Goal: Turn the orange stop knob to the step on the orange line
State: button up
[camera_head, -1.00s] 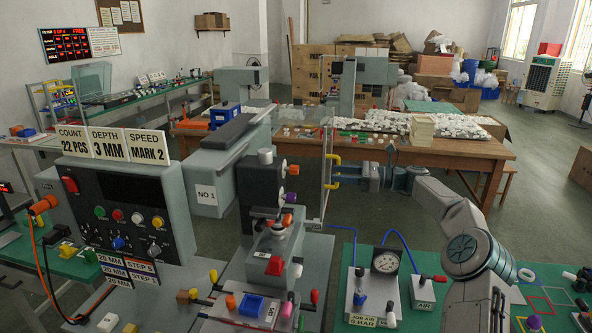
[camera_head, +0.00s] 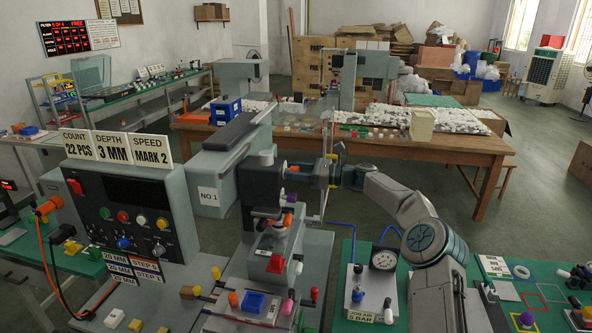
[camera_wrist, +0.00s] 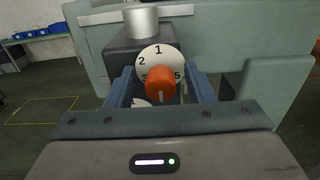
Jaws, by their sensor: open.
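The orange stop knob (camera_wrist: 160,83) is in the middle of the wrist view, in front of a white dial (camera_wrist: 158,57) with 1 at the top, 2 and a partly hidden 3 on the left, and 5 on the right. A pale line on the knob's face points down. My gripper (camera_wrist: 163,92) is open, with its blue fingers on either side of the knob; contact cannot be told.
A purple knob (camera_head: 290,197) and an orange knob (camera_head: 288,221) sit just below my gripper in the head view. The gauge (camera_head: 383,258) stands on the green table under my arm. A wooden table (camera_head: 440,150) is behind. The grey control box (camera_head: 150,200) is left.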

jog(key=shift+c, duration=0.2)
jog(key=c, duration=0.9)
jog(key=shift+c, duration=0.2)
jog(key=shift+f+n+b, duration=0.15)
jog(key=shift+n+b, duration=0.75)
jog(key=shift+n, duration=0.1)
jog(key=n+b, duration=0.2)
jog(key=n, duration=0.1)
jog(key=shift+b, duration=0.3)
jog(key=n+b, duration=0.3)
jog(key=n, duration=0.3)
jog(key=shift+n, duration=0.4)
jog(key=shift+b, duration=0.3)
